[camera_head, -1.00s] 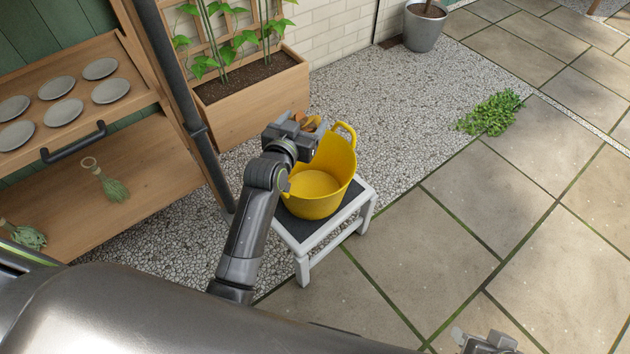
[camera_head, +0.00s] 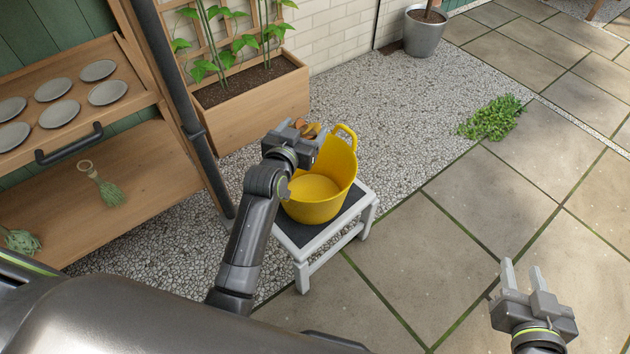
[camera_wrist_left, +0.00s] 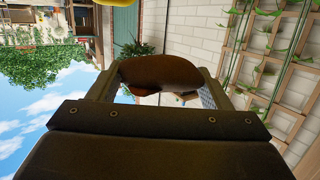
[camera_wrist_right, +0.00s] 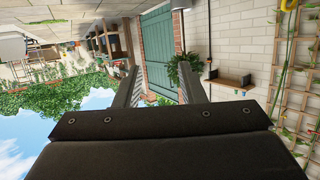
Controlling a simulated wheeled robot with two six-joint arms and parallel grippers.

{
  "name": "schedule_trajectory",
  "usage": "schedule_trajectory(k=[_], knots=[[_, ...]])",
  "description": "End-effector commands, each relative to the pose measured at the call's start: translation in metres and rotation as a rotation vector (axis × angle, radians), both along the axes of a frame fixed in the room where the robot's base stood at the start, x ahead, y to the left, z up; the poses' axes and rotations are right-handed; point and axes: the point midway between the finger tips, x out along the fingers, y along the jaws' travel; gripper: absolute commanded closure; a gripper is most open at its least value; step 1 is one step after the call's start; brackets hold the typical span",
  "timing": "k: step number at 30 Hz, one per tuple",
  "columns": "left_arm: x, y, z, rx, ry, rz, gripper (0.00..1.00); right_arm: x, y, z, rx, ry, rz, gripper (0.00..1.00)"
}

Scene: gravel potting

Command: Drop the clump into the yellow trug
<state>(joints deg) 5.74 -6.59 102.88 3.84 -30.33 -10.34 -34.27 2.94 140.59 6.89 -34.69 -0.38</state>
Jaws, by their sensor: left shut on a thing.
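The clump (camera_head: 312,130) is brown and orange, small, and partly hidden behind my left gripper (camera_head: 303,135). That gripper is shut on it; the left wrist view shows the clump (camera_wrist_left: 160,72) as a dark brown mass between the fingers. The yellow trug (camera_head: 326,201) stands upright on a low stool and looks empty, with one handle raised at the back. The gripper and clump appear at the trug's upper left edge; I cannot tell whether the clump is over the opening. My right gripper (camera_head: 522,272) is open and empty, low at the right over the paving.
The white stool (camera_head: 322,252) with a dark top stands on gravel beside the paving. A wooden planter (camera_head: 262,113) is behind it and a wooden shelf (camera_head: 105,222) is at left. A green plant patch (camera_head: 491,118) grows at right. The paving is clear.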

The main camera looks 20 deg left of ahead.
Motion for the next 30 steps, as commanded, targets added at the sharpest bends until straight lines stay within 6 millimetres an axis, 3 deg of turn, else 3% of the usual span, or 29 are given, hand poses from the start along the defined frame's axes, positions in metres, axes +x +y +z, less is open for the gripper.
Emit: schedule_trajectory(k=[7, 18, 19, 24, 30], knots=[[0.000, 0.000, -0.002, 0.000, -0.001, 0.000, 0.50, 0.007, -0.002, 0.018, -0.025, -0.104, -0.003, 0.64], [0.000, 0.000, -0.002, 0.000, -0.001, 0.000, 0.50, 0.008, -0.002, 0.022, -0.030, -0.122, -0.005, 0.64], [0.000, 0.000, -0.002, 0.000, -0.001, 0.000, 0.24, 0.008, -0.002, 0.022, -0.030, -0.122, -0.005, 0.64], [0.000, 0.000, -0.002, 0.000, -0.001, 0.000, 0.02, 0.008, -0.002, 0.022, -0.030, -0.122, -0.005, 0.64], [0.000, 0.000, -0.003, 0.000, 0.000, 0.000, 0.02, 0.008, -0.002, 0.022, -0.030, -0.121, -0.005, 0.64]])
